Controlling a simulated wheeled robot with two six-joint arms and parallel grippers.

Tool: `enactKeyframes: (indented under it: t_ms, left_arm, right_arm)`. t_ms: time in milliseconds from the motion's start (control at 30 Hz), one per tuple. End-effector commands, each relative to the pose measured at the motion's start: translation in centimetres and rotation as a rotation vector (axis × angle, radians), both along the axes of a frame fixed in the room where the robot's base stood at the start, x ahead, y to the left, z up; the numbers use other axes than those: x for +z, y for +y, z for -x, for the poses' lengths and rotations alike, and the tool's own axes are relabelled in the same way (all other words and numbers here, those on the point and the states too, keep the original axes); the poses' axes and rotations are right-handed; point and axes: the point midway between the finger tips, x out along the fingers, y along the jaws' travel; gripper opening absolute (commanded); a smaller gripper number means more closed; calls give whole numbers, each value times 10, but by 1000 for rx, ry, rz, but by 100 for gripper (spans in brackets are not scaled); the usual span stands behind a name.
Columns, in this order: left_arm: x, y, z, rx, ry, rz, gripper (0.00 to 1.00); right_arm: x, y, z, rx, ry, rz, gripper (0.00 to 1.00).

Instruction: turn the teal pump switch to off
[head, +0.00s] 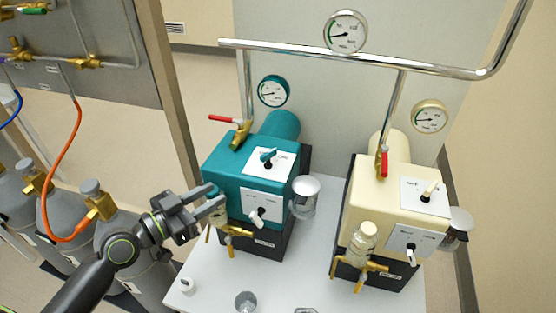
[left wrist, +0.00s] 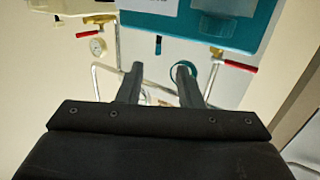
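The teal pump (head: 228,165) stands on the white table, left of a cream pump. On its top is a white plate with a teal switch lever (head: 268,156); its marked positions are too small to read. My left gripper (head: 219,196) is open and empty, at the pump's front left side, lower than and left of the teal lever. In the left wrist view its two fingers (left wrist: 160,68) stand apart with nothing between them, and teal housing (left wrist: 240,28) shows above. My right gripper is out of view.
The cream pump (head: 390,185) stands to the right. A red-handled valve (head: 225,118) and a teal-rimmed gauge (head: 273,91) are behind the teal pump. A glass jar (head: 304,197) hangs at its right. Small vessels stand at the table front; gas cylinders (head: 125,225) stand left.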

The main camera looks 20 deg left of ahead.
Motion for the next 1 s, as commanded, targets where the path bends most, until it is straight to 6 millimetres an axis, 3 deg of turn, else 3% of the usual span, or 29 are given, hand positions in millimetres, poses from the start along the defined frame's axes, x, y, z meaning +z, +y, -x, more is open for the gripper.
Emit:
enactKeyframes:
  t_ms: [133,467,1000]
  left_arm:
    - [15,2,-4,-3,-44,26,33]
    - [20,-13,-29,-1,-49,35,33]
    - [19,-66,-114,-2,-45,34,33]
  right_arm:
    - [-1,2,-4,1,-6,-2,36]
    - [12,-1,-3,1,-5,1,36]
    - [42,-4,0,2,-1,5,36]
